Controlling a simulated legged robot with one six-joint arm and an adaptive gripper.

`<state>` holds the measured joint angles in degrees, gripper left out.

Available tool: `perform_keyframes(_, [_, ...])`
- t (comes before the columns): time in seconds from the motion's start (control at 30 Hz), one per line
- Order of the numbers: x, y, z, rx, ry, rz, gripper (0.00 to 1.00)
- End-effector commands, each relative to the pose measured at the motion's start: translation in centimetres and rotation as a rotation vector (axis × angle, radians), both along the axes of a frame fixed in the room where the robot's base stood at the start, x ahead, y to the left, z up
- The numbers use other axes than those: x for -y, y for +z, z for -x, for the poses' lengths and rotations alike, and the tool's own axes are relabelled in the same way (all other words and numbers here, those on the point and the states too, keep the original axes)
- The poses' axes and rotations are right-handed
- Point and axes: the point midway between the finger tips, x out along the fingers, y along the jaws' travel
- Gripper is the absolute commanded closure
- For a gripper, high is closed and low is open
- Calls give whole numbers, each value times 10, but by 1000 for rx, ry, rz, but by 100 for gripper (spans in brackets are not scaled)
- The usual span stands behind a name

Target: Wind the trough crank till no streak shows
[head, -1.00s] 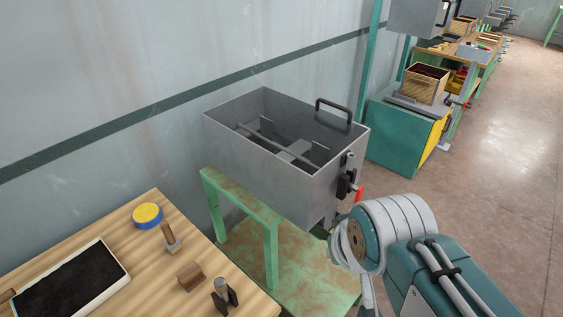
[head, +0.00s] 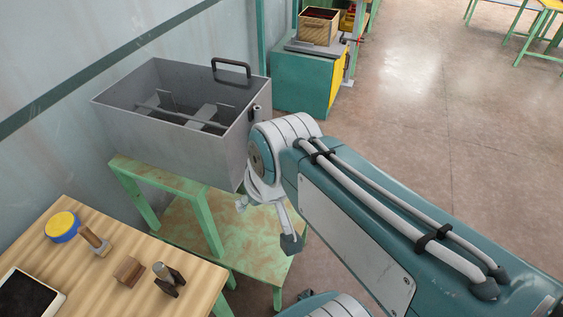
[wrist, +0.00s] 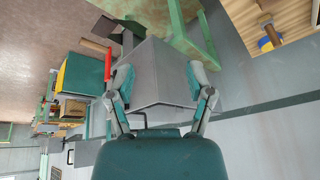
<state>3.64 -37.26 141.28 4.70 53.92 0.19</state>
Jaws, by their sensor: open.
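The grey metal trough (head: 185,145) stands on a green stand against the wall, open at the top. A paddle shaft (head: 180,121) crosses its dark inside; I cannot make out any streak. My arm hides most of the trough's crank side in the head view. In the wrist view a red handle (wrist: 108,64), apparently the crank's, stands beside the trough (wrist: 165,75), just left of my gripper's left finger. My gripper (wrist: 160,78) is open and empty, its fingers spread in front of the trough's grey wall. In the head view my gripper (head: 268,222) points down beside the trough.
A teal and yellow cabinet (head: 305,80) stands behind the trough. The floor to the right is open.

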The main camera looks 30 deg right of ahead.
Motion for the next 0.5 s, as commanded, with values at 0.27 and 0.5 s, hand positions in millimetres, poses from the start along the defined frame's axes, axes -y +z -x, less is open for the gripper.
perform_keyframes(0.27, [11, -26, -24, -215, -194, -209, 32])
perform_keyframes(0.5, [23, -47, -47, -369, -360, -411, 32])
